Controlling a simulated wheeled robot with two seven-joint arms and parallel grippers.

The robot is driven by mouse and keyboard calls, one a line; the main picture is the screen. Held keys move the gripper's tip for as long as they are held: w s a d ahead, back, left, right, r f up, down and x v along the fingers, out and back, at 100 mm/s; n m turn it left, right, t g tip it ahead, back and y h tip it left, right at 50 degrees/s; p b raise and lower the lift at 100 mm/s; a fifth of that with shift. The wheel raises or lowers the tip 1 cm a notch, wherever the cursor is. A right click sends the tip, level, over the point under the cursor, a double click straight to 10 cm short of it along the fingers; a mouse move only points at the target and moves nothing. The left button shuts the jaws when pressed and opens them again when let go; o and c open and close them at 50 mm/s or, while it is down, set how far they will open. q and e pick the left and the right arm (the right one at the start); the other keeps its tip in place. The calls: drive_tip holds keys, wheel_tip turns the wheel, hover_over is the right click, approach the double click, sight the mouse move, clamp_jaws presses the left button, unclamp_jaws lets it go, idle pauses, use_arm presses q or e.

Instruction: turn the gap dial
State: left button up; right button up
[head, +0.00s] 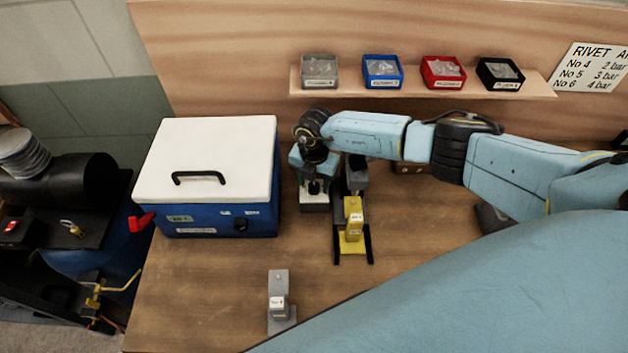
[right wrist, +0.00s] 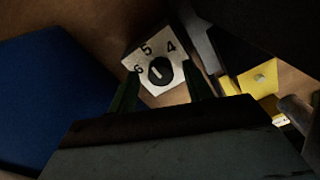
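The gap dial (right wrist: 161,71) is a round black knob on a white plate (right wrist: 152,89) marked 6, 5 and 4, seen in the right wrist view. Its pale mark seems to point roughly toward the 5. My right gripper (head: 314,187) points down over the dial's small stand, right of the blue box, in the head view. In the right wrist view its fingers (right wrist: 161,92) are apart, one on each side of the knob, with nothing visibly gripped. The depth of the tips relative to the knob is unclear. My left gripper is not in view.
A blue box with a white lid (head: 212,158) stands close left of the right gripper. A yellow and black tool (head: 352,222) stands close right. A small grey stand (head: 279,305) is at the front. Several small bins line the shelf (head: 430,88) behind.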

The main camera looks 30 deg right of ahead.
sight(314, 185)
wheel_tip(314, 185, up, 13)
drive_tip(key=b, duration=0.1)
drive_tip(key=shift+r, duration=0.15)
idle(0.4)
idle(0.4)
